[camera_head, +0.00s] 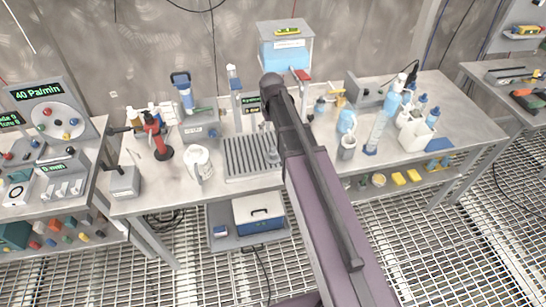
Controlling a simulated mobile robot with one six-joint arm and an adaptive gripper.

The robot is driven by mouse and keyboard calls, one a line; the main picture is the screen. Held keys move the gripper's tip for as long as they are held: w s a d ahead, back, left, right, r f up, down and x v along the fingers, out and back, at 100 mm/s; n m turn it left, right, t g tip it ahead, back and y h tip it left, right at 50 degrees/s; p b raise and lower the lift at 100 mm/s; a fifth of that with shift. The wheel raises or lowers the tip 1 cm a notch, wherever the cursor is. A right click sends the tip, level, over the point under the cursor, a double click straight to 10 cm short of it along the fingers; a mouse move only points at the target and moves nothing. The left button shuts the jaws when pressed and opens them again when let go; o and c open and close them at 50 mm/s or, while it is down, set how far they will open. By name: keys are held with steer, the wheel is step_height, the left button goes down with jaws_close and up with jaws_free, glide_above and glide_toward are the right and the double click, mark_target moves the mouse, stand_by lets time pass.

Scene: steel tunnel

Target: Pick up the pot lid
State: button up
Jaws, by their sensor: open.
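I cannot pick out a pot lid with certainty in the head view. A small grey object (273,157) stands at the right end of the grey ribbed tray (245,158) on the bench, beside my arm; I cannot tell what it is. A white jug-like vessel (199,162) stands on the bench left of the tray. My purple and black arm reaches up from the bottom over the bench and hides part of it. My gripper does not show.
A blue-and-white box (259,212) sits on the lower shelf. More loaded benches stand left and right. The grating floor (450,240) in front is clear.

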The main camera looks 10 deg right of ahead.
mark_target(273, 147)
steer(key=shift+f+b, duration=2.95)
steer(key=shift+f, duration=0.3)
steer(key=shift+f, duration=0.1)
steer(key=shift+d+f+b, duration=0.15)
steer(key=shift+f+b, duration=1.15)
steer(key=shift+d+f+b, duration=0.15)
steer(key=shift+f+b, duration=1.1)
steer(key=shift+b, duration=0.05)
steer(key=c, duration=1.3)
